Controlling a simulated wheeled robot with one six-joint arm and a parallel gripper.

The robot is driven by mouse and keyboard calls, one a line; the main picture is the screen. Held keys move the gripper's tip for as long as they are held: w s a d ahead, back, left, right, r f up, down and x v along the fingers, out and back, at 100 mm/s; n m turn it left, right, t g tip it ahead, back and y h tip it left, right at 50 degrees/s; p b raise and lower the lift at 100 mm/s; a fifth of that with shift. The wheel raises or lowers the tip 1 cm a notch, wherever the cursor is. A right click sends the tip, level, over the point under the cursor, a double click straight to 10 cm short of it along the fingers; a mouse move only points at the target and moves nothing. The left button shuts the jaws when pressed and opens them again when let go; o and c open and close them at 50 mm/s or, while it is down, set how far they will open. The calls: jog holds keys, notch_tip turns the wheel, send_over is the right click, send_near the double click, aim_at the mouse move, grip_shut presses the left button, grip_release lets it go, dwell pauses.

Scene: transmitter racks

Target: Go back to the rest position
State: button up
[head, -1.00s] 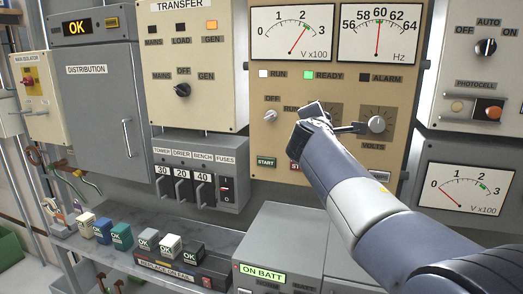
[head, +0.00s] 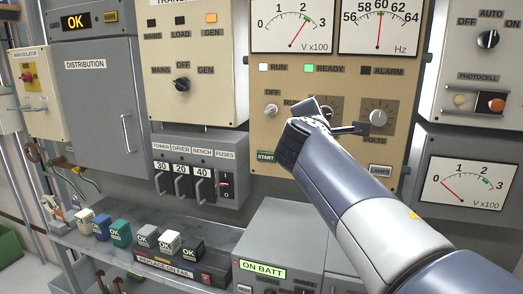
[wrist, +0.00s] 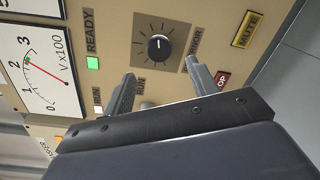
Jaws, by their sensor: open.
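My gripper (head: 333,118) is in front of the tan generator panel (head: 262,100) in the head view, at the end of my raised arm. In the wrist view its two dark fingers (wrist: 160,85) stand apart with nothing between them. A black round knob (wrist: 159,47) on the panel lies beyond the fingertips and looks clear of them. In the head view my gripper hides part of that knob's area and the buttons below it. The exact gap between fingertips and panel cannot be told.
The panel carries a VOLTS knob (head: 378,117), a small switch (head: 271,109) and a lit green READY lamp (head: 309,68). A grey shelf (head: 90,245) with several small labelled blocks runs along the lower left. A grey ON BATT unit (head: 280,235) stands below my arm.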

jog(key=w+n+p, duration=0.1)
jog(key=n+p, duration=0.3)
jog(key=w+n+p, duration=0.1)
jog(key=n+p, duration=0.3)
jog(key=n, duration=0.1)
jog(key=w+d+n+h+p, duration=0.1)
jog(key=n+p, duration=0.3)
jog(key=n, duration=0.1)
jog(key=shift+w+f, duration=0.25)
jog(key=shift+w, duration=0.1)
jog(key=shift+d, duration=0.1)
dwell(0.5)
